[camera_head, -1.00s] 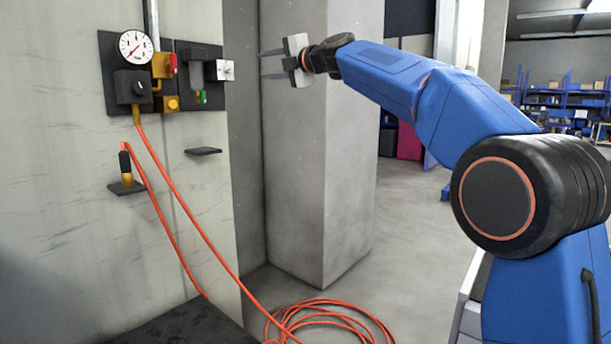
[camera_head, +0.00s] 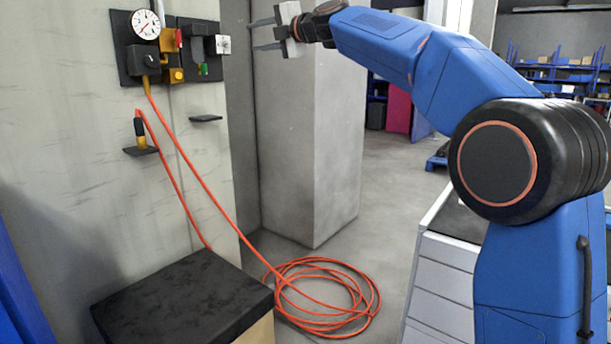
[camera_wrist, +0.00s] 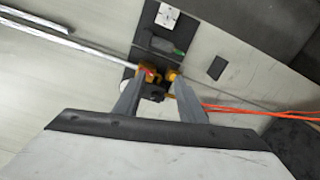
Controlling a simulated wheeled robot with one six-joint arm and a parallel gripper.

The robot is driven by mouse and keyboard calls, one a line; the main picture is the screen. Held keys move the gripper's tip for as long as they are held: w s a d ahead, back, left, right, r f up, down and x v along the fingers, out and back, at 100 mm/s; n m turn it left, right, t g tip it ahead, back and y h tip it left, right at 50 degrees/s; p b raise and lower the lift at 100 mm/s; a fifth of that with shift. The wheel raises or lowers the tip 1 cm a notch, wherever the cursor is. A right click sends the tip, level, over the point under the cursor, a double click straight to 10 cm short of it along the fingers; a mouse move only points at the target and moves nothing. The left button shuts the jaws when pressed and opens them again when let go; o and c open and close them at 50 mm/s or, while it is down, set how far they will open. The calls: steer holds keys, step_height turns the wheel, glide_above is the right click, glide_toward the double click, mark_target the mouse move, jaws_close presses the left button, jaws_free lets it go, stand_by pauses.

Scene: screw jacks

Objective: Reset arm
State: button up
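My gripper (camera_head: 262,35) is at the top middle of the head view, at the end of my raised blue arm. Its two fingers are spread apart with nothing between them, and they point left toward the wall. In the wrist view my gripper (camera_wrist: 160,93) also shows open and empty. Beyond its fingers is the dark wall panel (camera_wrist: 143,57), seen tilted. A gap of air shows between the fingers and the panel's fittings.
The wall panel (camera_head: 128,68) carries a gauge (camera_head: 145,24) and switches. An orange hose (camera_head: 184,152) runs to a floor coil (camera_head: 345,317). A nozzle (camera_head: 139,127) stands on a small shelf (camera_head: 141,151). A black-topped block (camera_head: 185,300), pillar (camera_head: 310,150) and drawer cabinet (camera_head: 440,285) stand nearby.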

steer(key=s+d+f+m+g+h, duration=0.2)
steer(key=s+d+f+m+h, duration=0.5)
steer(key=s+d+f+m, duration=1.15)
steer(key=s+d+f+m+g+h, duration=0.1)
steer(key=s+d+f+m+h, duration=0.1)
steer(key=s+d+f+m, duration=0.2)
steer(key=s+d+f+m+g+h, duration=0.1)
steer(key=s+d+f+m, duration=0.3)
steer(key=s+d+f, duration=0.7)
steer(key=s+d+f+m+g+h, duration=0.2)
steer(key=s+d+f, duration=0.6)
steer(key=s+f, duration=1)
step_height(320, 180, down, 5)
steer(key=shift+s+d+m+h, duration=0.3)
steer(key=shift+m+h, duration=0.5)
steer(key=shift+m, duration=0.35)
